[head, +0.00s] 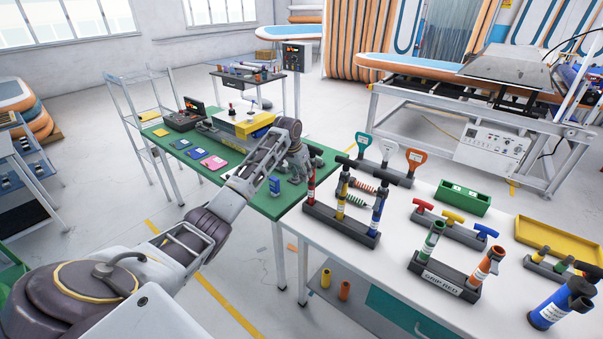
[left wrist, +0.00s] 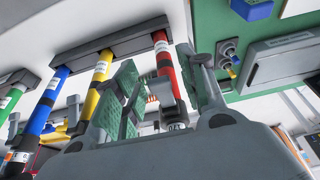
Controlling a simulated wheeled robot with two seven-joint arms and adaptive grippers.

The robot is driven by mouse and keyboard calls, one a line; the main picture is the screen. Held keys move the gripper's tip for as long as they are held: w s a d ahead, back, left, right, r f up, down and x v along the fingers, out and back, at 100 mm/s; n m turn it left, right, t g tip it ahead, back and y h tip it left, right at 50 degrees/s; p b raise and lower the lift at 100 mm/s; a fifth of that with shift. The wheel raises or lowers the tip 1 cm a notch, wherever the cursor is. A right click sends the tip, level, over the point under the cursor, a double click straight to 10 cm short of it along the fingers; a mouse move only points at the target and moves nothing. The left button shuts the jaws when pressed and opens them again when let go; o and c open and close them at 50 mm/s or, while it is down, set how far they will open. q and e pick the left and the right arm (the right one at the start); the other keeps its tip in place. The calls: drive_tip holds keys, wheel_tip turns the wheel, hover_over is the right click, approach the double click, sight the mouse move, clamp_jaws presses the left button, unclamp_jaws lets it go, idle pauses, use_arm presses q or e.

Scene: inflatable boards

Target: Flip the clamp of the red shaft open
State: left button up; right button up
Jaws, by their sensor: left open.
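The red shaft (head: 311,187) stands upright at the left end of a dark rack (head: 340,227) on the white table, beside a yellow shaft (head: 341,200) and a blue shaft (head: 377,212). My left gripper (head: 300,168) is at the red shaft's upper end and hides most of its clamp in the head view. In the left wrist view, the red shaft (left wrist: 164,58) shows between the two spread fingers of the left gripper (left wrist: 168,88). Its dark end piece (left wrist: 176,112) is partly hidden by the gripper body; I cannot tell the clamp's position. My right gripper is not in view.
A green table (head: 275,207) adjoins on the left. Handled shafts (head: 388,150) stand in a rack behind. Smaller racks with T-handles (head: 453,218), a green box (head: 462,198) and a yellow tray (head: 560,240) occupy the right.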

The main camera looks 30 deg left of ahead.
use_arm(q)
drive_tip(key=shift+r, duration=0.15)
drive_tip(key=v, duration=1.1)
drive_tip(key=shift+s+r, duration=0.15)
drive_tip(key=shift+r, duration=0.2)
drive_tip(key=shift+f, duration=0.1)
